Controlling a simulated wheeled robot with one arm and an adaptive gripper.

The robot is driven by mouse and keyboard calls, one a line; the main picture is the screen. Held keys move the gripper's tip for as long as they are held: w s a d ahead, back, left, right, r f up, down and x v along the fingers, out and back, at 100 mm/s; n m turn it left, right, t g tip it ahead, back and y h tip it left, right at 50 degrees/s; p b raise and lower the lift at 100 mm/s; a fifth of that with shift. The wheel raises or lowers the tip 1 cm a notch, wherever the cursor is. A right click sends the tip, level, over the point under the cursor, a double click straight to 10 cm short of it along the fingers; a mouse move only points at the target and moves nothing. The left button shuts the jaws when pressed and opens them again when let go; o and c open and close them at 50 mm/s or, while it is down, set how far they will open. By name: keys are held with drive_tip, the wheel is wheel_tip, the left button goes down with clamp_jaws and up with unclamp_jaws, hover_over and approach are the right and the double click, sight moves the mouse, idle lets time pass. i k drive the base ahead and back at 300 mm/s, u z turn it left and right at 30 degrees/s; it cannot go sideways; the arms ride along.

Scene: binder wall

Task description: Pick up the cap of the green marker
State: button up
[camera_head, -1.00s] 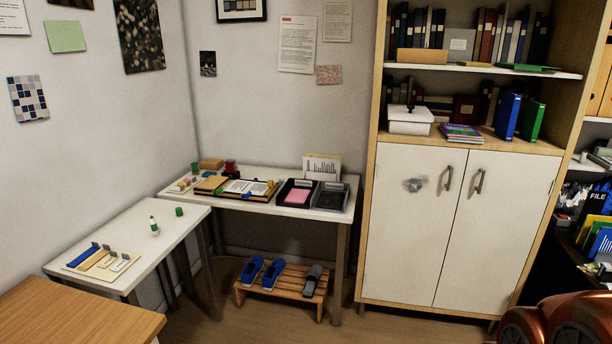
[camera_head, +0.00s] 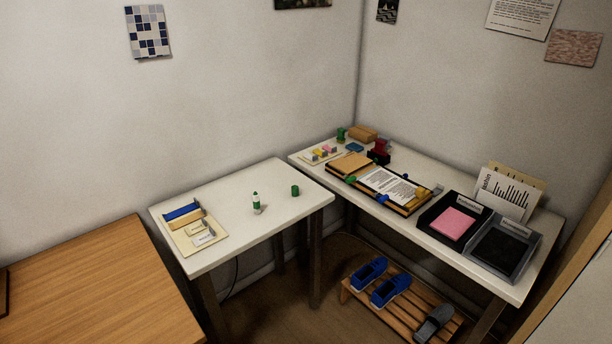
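A small green cylinder (camera_head: 295,190), which looks like the marker's cap, stands on the white table (camera_head: 275,219) near its back right part. The green marker (camera_head: 256,203), white with green parts, stands upright on the same table to the left of the cylinder, apart from it. My gripper is not in view.
A tray with blue and tan pieces (camera_head: 188,241) lies on the table's left part. A second white table (camera_head: 420,227) at right holds a clipboard (camera_head: 391,186), a black tray with pink paper (camera_head: 452,223) and a dark tray (camera_head: 503,248). A wooden desk (camera_head: 95,290) stands at front left. A slatted rack with shoes (camera_head: 400,296) is below.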

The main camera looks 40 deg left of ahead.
sight(295, 189)
drive_tip(key=u, duration=0.45)
drive_tip(key=i, duration=1.3)
drive_tip(key=u, duration=1.9)
drive_tip(key=i, duration=0.95)
drive_tip(key=u, duration=0.85)
